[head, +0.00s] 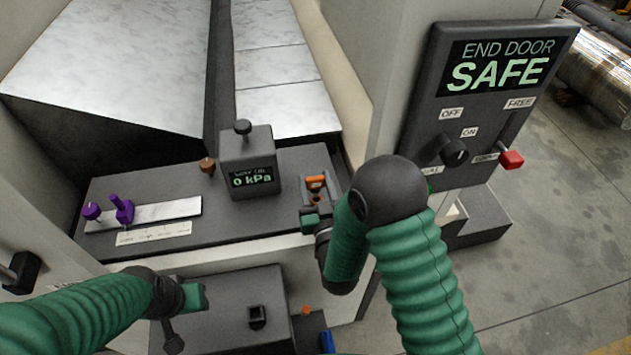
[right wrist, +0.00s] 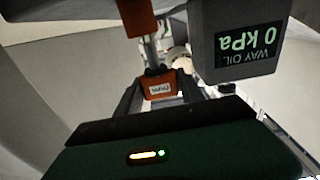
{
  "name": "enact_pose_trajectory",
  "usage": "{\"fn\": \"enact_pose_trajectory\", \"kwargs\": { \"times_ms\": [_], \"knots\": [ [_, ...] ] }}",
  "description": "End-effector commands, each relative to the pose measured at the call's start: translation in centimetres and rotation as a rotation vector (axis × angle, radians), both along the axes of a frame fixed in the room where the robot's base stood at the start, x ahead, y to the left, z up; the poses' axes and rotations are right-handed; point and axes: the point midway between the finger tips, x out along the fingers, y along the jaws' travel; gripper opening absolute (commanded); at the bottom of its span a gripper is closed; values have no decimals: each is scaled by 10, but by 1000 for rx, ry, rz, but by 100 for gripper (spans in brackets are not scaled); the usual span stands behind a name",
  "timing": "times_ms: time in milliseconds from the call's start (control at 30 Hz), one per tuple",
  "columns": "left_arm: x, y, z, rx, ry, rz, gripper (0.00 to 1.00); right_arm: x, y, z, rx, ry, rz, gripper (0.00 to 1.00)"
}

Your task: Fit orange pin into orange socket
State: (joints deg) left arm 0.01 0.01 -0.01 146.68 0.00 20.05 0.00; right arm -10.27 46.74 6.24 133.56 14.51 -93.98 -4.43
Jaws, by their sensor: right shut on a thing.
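The orange pin (head: 315,183) has a labelled orange head, which also shows in the right wrist view (right wrist: 161,88). My right gripper (head: 315,187) is shut on this head at the panel's right end; its two fingers flank it in the right wrist view (right wrist: 160,95). A metal shank runs from the head toward an orange socket piece (right wrist: 138,18) at the top of that view. The shank's end lines up with this piece; I cannot tell how deep it sits. My left gripper (head: 195,297) is apart, low at left, with nothing visible in it; its jaw opening is unclear.
A grey gauge box (head: 248,170) reading 0 kPa stands close beside the pin, also in the right wrist view (right wrist: 240,45). A brown knob (head: 207,165) and purple pins (head: 123,208) stand further left. A control panel (head: 485,100) reading SAFE is at right.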

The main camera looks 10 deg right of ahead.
Motion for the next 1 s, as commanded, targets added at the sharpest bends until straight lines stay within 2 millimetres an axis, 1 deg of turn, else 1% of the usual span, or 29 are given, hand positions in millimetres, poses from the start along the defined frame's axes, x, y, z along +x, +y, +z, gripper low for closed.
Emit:
{"fn": "enact_pose_trajectory", "kwargs": {
  "times_ms": [1000],
  "knots": [
    [0, 0, -5, 0, 0, 0, 36, 0, 0, 0, 0, -1, 0, 3]
  ]
}}
